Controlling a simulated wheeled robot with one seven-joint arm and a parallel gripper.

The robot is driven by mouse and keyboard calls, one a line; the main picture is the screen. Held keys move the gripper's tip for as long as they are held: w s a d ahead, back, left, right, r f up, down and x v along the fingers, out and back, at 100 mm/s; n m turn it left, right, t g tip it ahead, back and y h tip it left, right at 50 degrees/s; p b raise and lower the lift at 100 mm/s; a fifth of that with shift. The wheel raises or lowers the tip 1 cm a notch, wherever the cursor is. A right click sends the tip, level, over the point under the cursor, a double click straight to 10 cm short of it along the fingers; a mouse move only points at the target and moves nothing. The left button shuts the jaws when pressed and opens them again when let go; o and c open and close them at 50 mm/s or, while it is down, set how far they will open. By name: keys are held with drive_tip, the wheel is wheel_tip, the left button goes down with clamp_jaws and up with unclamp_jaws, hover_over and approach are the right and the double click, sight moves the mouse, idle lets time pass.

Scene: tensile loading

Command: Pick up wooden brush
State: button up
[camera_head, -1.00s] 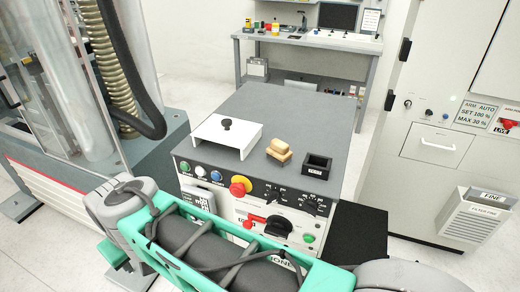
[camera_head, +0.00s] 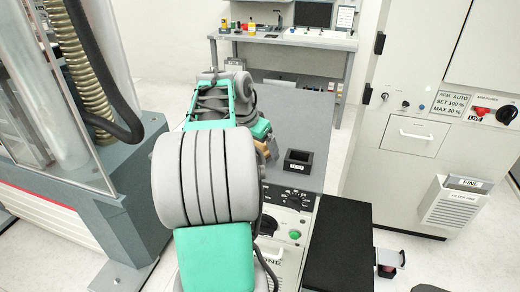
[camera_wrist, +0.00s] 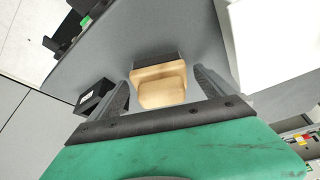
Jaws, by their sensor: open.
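The wooden brush (camera_wrist: 160,87) is a pale tan block with a dark grey part along its far edge in the wrist view. It rests on the grey top of the console (camera_wrist: 75,70). My gripper (camera_wrist: 161,77) is open, with one finger on each side of the brush and gaps showing between. In the head view only a small tan part of the brush (camera_head: 264,147) shows beside my arm, which hides the rest.
A small black open box (camera_head: 298,162) stands close to the brush; it also shows beside one finger in the wrist view (camera_wrist: 92,98). A white plate (camera_wrist: 275,35) lies on the other side. A tall grey cabinet (camera_head: 415,110) stands at the right.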

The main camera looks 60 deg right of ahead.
drive_tip(key=shift+d+f, duration=0.1)
drive_tip(key=shift+f, duration=0.25)
drive_tip(key=shift+c, duration=0.5)
drive_tip(key=c, duration=1.6)
drive_tip(key=shift+r, duration=0.2)
